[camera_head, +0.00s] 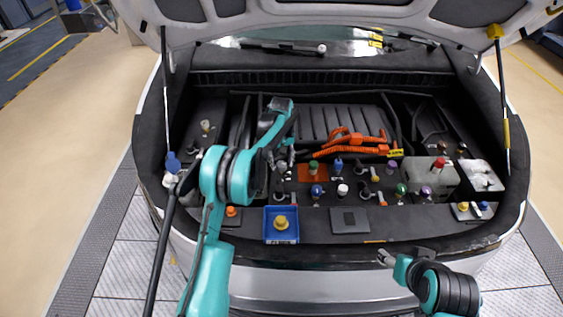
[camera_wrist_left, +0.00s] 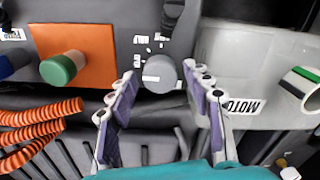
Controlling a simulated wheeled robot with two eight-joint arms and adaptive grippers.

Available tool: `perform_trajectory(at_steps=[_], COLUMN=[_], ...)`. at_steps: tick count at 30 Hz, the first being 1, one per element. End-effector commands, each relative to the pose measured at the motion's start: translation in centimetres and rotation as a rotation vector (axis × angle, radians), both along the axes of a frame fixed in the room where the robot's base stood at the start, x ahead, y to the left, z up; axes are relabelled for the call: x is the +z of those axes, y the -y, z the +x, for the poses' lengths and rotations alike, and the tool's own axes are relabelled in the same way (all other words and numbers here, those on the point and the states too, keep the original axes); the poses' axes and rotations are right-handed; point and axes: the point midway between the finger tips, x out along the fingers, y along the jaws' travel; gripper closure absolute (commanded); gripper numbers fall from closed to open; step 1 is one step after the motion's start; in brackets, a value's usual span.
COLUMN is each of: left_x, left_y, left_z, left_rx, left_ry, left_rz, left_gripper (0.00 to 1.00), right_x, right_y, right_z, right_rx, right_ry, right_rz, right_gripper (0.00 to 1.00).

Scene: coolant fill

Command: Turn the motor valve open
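A round grey knob (camera_wrist_left: 160,75) shows between the two fingertips of my left gripper (camera_wrist_left: 163,78) in the left wrist view. The fingers are spread on either side of it, and I cannot tell whether they touch it. A light grey housing to its right carries a partly hidden, upside-down label reading "MOTO" (camera_wrist_left: 240,106). In the head view my left gripper (camera_head: 283,165) points down into the engine bay, left of the orange plate, and its arm hides part of the bay. My right gripper (camera_head: 387,258) is in front of the bumper, away from the valves, its finger opening unclear.
An orange plate with a green knob (camera_wrist_left: 62,67) and ribbed orange hoses (camera_wrist_left: 35,125) are close by. A blue box with a yellow knob (camera_head: 281,223) and a grey tank with a red cap (camera_head: 430,176) stand nearby. The raised hood (camera_head: 345,12) is overhead.

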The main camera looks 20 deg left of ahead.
Motion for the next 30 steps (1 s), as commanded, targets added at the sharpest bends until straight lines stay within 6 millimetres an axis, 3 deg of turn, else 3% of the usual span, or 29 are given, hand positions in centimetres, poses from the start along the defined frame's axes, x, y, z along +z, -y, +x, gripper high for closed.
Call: perform_trajectory(at_steps=[11, 14, 24, 30], left_x=[0.6, 1.9, 9.1, 11.5], left_y=[0.0, 0.0, 0.0, 0.0], left_z=[0.0, 0.0, 0.0, 0.0], left_rx=[-0.001, -0.001, -0.001, -0.001], left_ry=[0.0, 0.0, 0.0, 0.0], left_rz=[0.0, 0.0, 0.0, 0.0], left_gripper=[0.44, 0.44, 0.44, 0.44], right_x=[0.0, 0.0, 0.0, 0.0], right_y=[0.0, 0.0, 0.0, 0.0], right_z=[0.0, 0.0, 0.0, 0.0], right_rx=[0.0, 0.0, 0.0, 0.0], right_ry=[0.0, 0.0, 0.0, 0.0], right_rz=[0.0, 0.0, 0.0, 0.0], right_gripper=[0.41, 0.41, 0.41, 0.41])
